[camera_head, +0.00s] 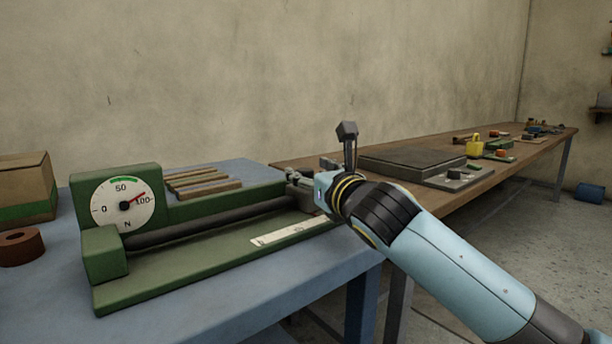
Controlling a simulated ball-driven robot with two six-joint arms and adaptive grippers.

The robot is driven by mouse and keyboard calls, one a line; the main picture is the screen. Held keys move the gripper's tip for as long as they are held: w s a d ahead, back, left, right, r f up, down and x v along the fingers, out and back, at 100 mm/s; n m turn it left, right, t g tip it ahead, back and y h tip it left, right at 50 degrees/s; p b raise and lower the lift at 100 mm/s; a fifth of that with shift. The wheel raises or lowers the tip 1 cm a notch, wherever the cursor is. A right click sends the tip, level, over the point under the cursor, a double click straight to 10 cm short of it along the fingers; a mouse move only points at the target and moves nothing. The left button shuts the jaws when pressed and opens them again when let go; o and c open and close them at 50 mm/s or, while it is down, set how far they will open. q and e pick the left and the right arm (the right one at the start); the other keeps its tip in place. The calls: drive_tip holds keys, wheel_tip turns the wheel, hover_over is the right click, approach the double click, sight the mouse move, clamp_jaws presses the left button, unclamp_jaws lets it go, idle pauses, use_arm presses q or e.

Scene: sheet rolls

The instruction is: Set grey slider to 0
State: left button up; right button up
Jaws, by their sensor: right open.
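A green sheet-roll machine (165,288) stands on the blue table. The red needle points near 100. A white scale strip (285,235) lies on the machine's base, its marks too small to read surely. I cannot make out the grey slider for certain; my right wrist covers the machine's right end. My right gripper (319,157) is open at that end, its dark fingers spread and partly hidden by the wrist. My left gripper is not in view.
A cardboard box (22,178) and a brown ring (20,246) are at the left. Wooden slats (202,183) lie behind the roller. A long wooden table (430,150) with a dark slab (410,162) and several small items runs right. The blue table's front (240,316) is clear.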

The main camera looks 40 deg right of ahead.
drive_tip(key=shift+w+d, duration=0.15)
drive_tip(key=shift+w, duration=0.75)
clamp_jaws()
drive_tip(key=shift+w+f, duration=0.1)
drive_tip(key=shift+f, duration=0.15)
